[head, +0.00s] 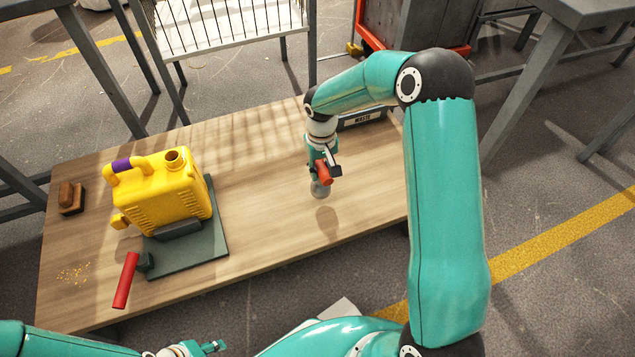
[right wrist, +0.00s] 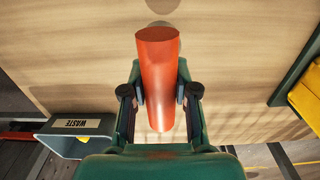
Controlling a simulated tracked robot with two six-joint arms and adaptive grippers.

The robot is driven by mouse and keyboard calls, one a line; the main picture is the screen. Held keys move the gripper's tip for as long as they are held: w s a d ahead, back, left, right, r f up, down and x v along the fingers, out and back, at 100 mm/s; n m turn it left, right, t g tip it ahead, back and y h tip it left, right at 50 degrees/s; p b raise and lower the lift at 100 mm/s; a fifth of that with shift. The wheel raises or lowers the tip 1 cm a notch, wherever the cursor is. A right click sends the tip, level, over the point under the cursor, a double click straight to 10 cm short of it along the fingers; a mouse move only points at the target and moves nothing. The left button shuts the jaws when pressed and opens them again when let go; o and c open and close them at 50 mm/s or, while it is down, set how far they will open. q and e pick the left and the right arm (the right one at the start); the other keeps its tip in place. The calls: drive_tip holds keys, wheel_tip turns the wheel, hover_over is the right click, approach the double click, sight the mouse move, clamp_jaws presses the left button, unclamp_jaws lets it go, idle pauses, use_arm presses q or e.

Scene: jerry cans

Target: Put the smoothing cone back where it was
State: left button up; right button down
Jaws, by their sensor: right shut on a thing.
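My right gripper (head: 322,163) is shut on the smoothing cone, gripping its red handle (head: 323,173). The cone's grey, rounded metal end (head: 320,189) points down, and it appears to hang above the table with a dark round shadow just in front. In the right wrist view the red handle (right wrist: 157,75) sits between both fingers of the gripper (right wrist: 160,92); the metal end is mostly hidden there. My left gripper (head: 208,347) is low at the front edge, small and partly cut off, apart from everything on the table.
A yellow jerry can (head: 170,195) stands on a dark green mat (head: 213,240) at left. A red-handled tool (head: 125,280) lies before it, a brush (head: 70,198) and shavings (head: 75,272) left of it. A waste bin (head: 362,119) is at back right. The table's middle is clear.

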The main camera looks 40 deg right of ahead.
sight(320, 189)
drive_tip(key=shift+f+b, duration=0.65)
drive_tip(key=shift+f, duration=1.4)
drive_tip(key=shift+f, duration=0.1)
drive_tip(key=c, duration=0.9)
unclamp_jaws()
